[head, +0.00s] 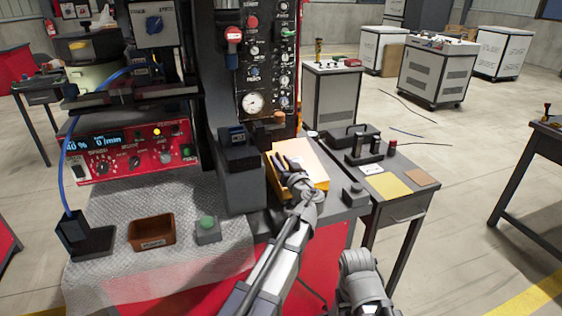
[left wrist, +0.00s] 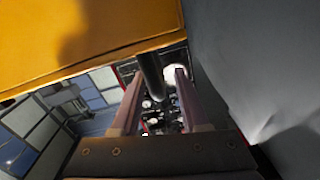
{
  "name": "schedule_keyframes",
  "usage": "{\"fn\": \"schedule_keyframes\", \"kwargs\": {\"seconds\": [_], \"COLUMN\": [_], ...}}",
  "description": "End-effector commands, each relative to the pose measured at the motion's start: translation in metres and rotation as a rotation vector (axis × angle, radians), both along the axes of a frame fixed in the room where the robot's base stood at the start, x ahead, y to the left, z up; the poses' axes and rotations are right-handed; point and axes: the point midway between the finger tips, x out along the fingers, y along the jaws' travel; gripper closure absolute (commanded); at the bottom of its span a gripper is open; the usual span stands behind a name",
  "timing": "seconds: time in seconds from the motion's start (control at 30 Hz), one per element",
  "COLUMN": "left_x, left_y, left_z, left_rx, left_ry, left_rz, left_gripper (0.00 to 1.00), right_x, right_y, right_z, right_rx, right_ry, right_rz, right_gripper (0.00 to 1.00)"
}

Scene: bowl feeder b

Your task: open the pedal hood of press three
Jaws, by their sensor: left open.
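An orange box-like hood (head: 310,163) sits on the dark bench, right of a grey block. I take it for the pedal hood; no press number is readable. My left gripper (head: 283,163) is open over its left part, in front of the press column. In the left wrist view, the gripper (left wrist: 155,82) shows two spread fingers with a dark round bar (left wrist: 152,75) behind or between them. I cannot tell whether they touch it. The orange hood (left wrist: 85,35) fills the upper left there. My right arm shows at the bottom of the head view; its gripper does not.
A grey block (head: 240,180) stands close left of the hood and also shows as a grey wall (left wrist: 265,65) in the left wrist view. A side table (head: 400,208) stands right.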

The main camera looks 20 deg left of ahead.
Motion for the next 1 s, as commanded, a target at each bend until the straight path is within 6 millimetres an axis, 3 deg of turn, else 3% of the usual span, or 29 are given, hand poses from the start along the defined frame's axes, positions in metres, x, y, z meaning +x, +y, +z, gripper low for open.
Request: {"fn": "schedule_keyframes", "kwargs": {"seconds": [0.3, 0.7, 1.0], "left_x": [0.0015, 0.0013, 0.0013], "left_y": [0.0011, 0.0009, 0.0010], "left_z": [0.0000, 0.0000, 0.0000], "left_rx": [0.000, 0.000, 0.000], "left_ry": [0.000, 0.000, 0.000], "left_rz": [-0.001, -0.001, -0.001], "left_gripper": [0.56, 1.00, 1.00], "right_x": [0.0000, 0.0000, 0.0000], "right_y": [0.0000, 0.0000, 0.0000], "right_z": [0.0000, 0.0000, 0.0000], "right_rx": [0.000, 0.000, 0.000], "right_ry": [0.000, 0.000, 0.000], "right_rz": [0.000, 0.000, 0.000], "right_gripper": [0.50, 0.50, 0.50]}}
